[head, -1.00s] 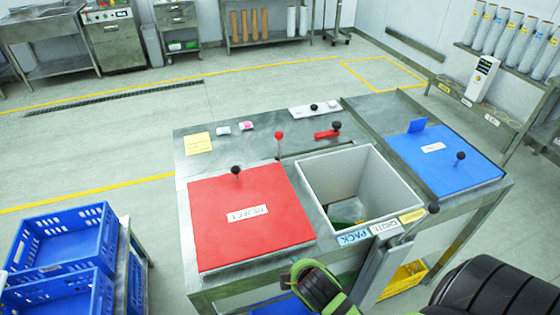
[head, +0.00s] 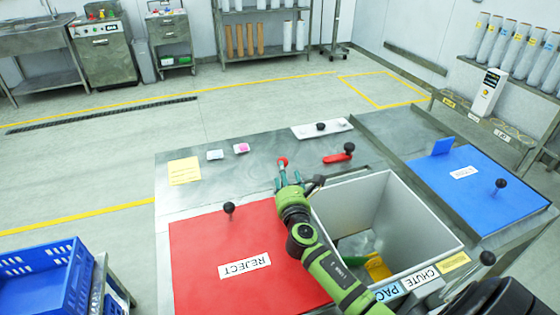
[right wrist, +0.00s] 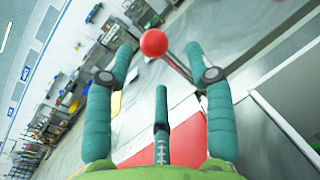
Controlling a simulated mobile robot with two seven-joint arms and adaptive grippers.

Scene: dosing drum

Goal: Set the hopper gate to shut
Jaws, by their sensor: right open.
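A lever with a red ball knob (head: 282,161) stands on the steel table top, just behind the red REJECT lid (head: 215,270). My right gripper (head: 291,180) is at this knob, with its arm reaching over the lid's right edge. In the right wrist view the red knob (right wrist: 154,43) shows between the two spread teal fingertips, with the lever's rod running down to the right. The gripper is open; no contact with the knob can be made out. No label marks a hopper gate or its shut position. My left gripper is out of view.
A grey open bin (head: 425,225) stands right of my arm, holding clear and yellow items. A red handle with a black knob (head: 349,148), a white plate (head: 322,129) and a blue lid (head: 470,195) are nearby.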

